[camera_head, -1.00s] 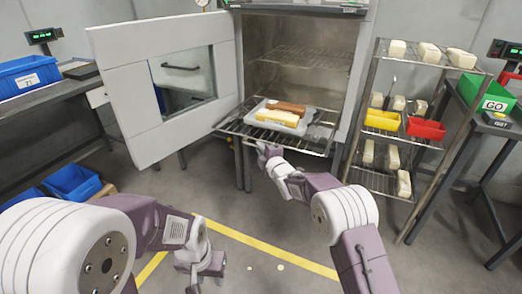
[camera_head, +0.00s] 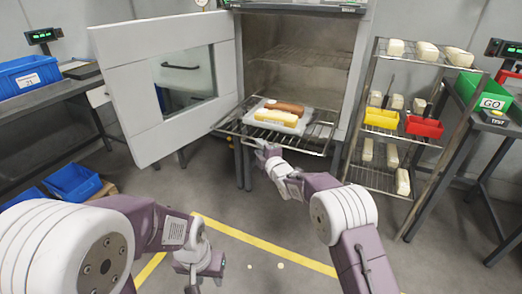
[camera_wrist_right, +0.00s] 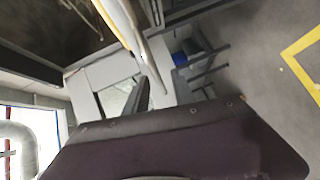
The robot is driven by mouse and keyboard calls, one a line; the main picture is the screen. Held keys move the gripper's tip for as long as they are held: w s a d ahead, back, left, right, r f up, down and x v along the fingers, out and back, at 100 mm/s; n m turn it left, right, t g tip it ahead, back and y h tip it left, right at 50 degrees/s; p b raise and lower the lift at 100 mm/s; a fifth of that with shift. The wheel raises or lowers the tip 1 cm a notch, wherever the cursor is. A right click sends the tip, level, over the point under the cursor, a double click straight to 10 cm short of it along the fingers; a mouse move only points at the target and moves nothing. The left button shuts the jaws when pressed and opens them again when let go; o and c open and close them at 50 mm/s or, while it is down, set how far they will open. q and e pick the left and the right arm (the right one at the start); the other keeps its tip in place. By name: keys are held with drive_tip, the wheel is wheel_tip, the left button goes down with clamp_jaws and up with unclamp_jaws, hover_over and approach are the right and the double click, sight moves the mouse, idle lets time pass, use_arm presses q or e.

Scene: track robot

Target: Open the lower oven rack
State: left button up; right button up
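The oven (camera_head: 297,62) stands open at the back, its grey door (camera_head: 120,90) swung out to the left. The lower rack (camera_head: 318,138) is a wire shelf sticking out of the oven front. A pale tray (camera_head: 255,122) on it holds a yellow block (camera_head: 277,118) and a brown block (camera_head: 285,107). The upper rack (camera_head: 310,57) is inside. My right gripper (camera_head: 264,149) is at the front edge of the lower rack; contact and finger opening are unclear, also in the right wrist view. My left gripper (camera_head: 197,280) hangs low over the floor, away from the oven; its fingers are unclear.
A wire shelf unit (camera_head: 376,75) with pale blocks, a yellow bin (camera_head: 381,118) and a red bin (camera_head: 424,127) stands right of the oven. A workbench (camera_head: 70,92) with a blue bin (camera_head: 27,76) is at left. The floor before the oven is clear.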

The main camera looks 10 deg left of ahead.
drive_tip(key=p+v, duration=0.2)
drive_tip(key=v, duration=0.7)
